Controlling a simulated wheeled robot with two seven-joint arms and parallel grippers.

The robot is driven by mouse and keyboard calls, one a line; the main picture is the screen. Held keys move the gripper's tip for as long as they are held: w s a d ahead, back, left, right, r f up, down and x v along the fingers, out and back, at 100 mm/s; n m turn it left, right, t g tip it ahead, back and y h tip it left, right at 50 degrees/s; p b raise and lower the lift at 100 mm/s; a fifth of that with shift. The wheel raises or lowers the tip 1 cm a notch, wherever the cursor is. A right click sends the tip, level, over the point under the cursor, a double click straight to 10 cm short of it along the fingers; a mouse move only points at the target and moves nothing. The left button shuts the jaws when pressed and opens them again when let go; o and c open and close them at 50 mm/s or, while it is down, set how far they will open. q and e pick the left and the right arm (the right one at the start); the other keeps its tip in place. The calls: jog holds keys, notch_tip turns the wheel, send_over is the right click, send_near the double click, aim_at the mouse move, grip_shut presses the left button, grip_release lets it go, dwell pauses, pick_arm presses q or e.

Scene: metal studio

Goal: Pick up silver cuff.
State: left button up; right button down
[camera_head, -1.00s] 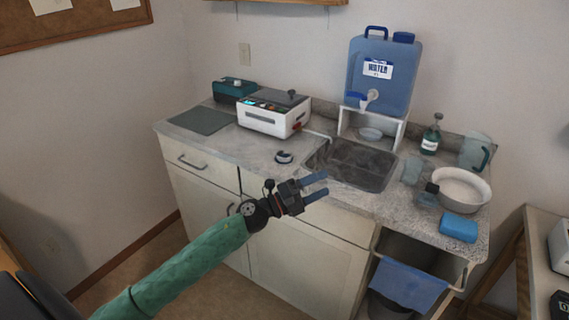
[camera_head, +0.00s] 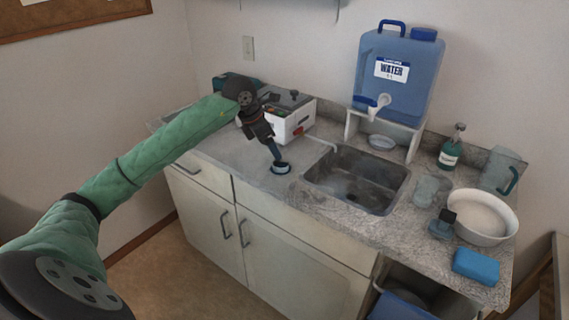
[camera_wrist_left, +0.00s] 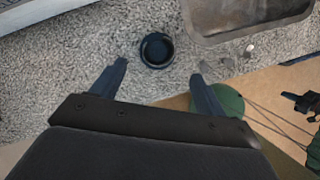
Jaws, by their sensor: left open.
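The silver cuff (camera_head: 281,168) is a small ring with a dark inside. It lies on the speckled counter left of the sink in the head view. In the left wrist view the cuff (camera_wrist_left: 156,50) looks like a dark round ring, just beyond the fingertips and roughly between them. My left gripper (camera_head: 276,155) points down close above the cuff, and a finger tip overlaps its far edge in the head view. In the left wrist view my left gripper (camera_wrist_left: 160,70) is open with nothing between its fingers. I cannot tell whether it touches the cuff.
The sink (camera_head: 356,180) lies right of the cuff. A white appliance (camera_head: 291,122) stands behind my left gripper. The blue water jug (camera_head: 399,75) stands on a white stand (camera_head: 408,135). A white bowl (camera_head: 485,217) and a blue sponge (camera_head: 476,266) are at the right.

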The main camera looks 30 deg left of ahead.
aim_at(281, 165)
pick_arm(q)
jog(key=shift+p+x, duration=0.6)
jog(key=shift+x, duration=0.8)
jog(key=shift+p+x, duration=0.6)
jog(key=shift+x, duration=1.25)
jog(key=shift+w+f+p, duration=0.25)
jog(key=shift+f+p, duration=0.05)
jog(key=shift+f, duration=0.15)
pick_arm(e)
jog(key=shift+d+f+g+h, duration=0.2)
jog(key=shift+d, duration=0.35)
jog(key=shift+d+f+g+h, duration=0.2)
jog(key=shift+d, duration=0.35)
pick_arm(q)
jog(key=c, duration=1)
